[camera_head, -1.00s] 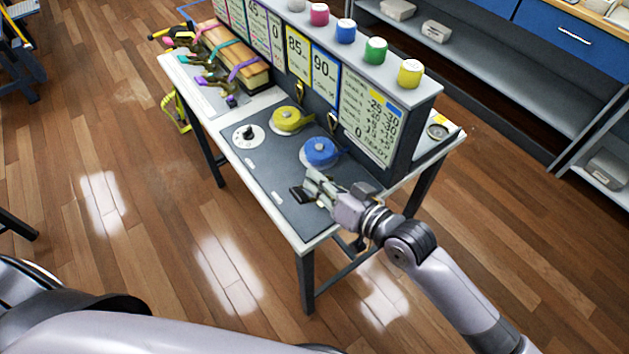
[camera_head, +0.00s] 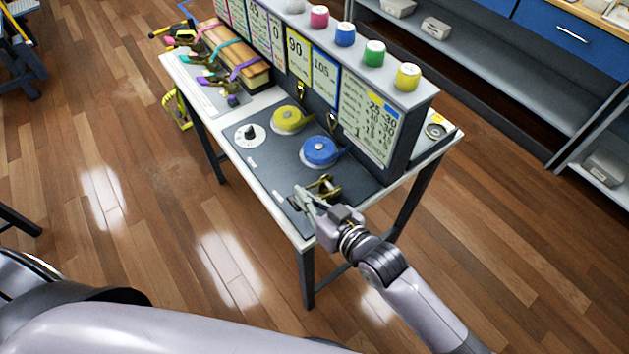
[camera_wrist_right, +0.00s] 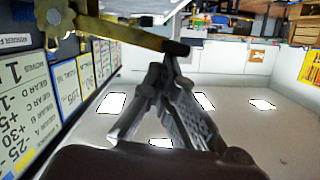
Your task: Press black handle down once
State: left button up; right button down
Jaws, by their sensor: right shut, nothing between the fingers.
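The black handle (camera_wrist_right: 176,47) is the dark grip at the end of a brass lever (camera_wrist_right: 125,34) in the right wrist view. In the head view, the lever's brass mechanism (camera_head: 326,186) stands on the dark panel near the table's front right corner. My right gripper (camera_head: 304,196) is shut and empty at the panel's front edge, beside the mechanism, and hides part of the lever. In the right wrist view its fingertips (camera_wrist_right: 168,66) are close to the black handle; I cannot tell whether they touch it. My left gripper is out of view.
An upright board with number cards (camera_head: 368,118) stands behind. Wooden floor (camera_head: 130,230) is open in front of the table.

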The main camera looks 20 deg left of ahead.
jog(key=shift+s+a+f, duration=0.15)
jog(key=shift+s+f, duration=0.05)
jog(key=shift+f, duration=0.4)
jog(key=shift+r, duration=0.1)
jog(key=r+p, duration=0.3)
jog(key=r, duration=0.1)
jog(key=shift+w+p, duration=0.25)
jog(key=shift+p, duration=0.15)
pick_arm(q)
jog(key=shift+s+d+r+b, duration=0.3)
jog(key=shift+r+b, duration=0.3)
jog(key=shift+b, duration=0.7)
pick_arm(e)
jog(key=v, duration=1)
jog(key=shift+s, duration=0.15)
